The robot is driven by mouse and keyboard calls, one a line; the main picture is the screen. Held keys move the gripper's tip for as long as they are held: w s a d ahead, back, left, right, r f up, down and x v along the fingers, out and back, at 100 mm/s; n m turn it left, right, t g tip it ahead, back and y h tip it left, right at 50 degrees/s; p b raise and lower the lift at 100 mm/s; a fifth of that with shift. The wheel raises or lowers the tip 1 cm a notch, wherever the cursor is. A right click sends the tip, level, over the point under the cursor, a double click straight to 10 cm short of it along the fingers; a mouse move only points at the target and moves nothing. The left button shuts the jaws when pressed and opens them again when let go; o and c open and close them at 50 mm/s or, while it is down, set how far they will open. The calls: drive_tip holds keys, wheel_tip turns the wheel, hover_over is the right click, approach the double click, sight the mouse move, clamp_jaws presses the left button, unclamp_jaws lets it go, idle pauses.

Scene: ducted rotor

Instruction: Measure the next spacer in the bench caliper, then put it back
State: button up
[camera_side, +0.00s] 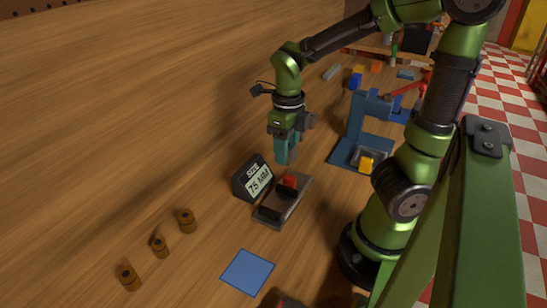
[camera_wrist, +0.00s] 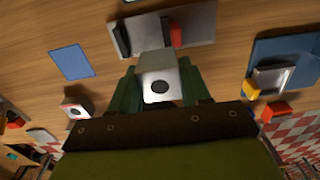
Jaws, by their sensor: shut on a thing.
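My gripper (camera_side: 285,155) hangs above and just behind the bench caliper in the side view. In the wrist view my gripper (camera_wrist: 160,85) is shut on a pale grey block with a dark round hole, seemingly the spacer (camera_wrist: 173,66). The fingers mostly hide it from the side. The bench caliper (camera_side: 297,201) has a grey base, a black jaw and a red jaw, with a gap between them. In the wrist view the caliper (camera_wrist: 147,32) lies beyond the held block, apart from it as far as I can tell. The display (camera_side: 253,178) beside it reads "SIZE 75 MM".
Several brown cylinders with dark tops (camera_side: 186,220) stand at the lower left. A blue mat (camera_side: 247,272) lies in front. A blue press (camera_side: 357,130) with a red lever and a yellow block (camera_side: 366,165) stands to the right.

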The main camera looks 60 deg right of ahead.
sight(288, 185)
drive_tip(key=a+f, duration=0.3)
drive_tip(key=f, duration=0.2)
drive_tip(key=shift+w+a+f, duration=0.15)
drive_tip(key=shift+a, duration=0.1)
idle(0.3)
drive_tip(key=shift+f, duration=3.35)
drive_tip(key=o, duration=1.2)
drive_tip(key=shift+a, duration=0.1)
drive_tip(key=shift+c, duration=0.2)
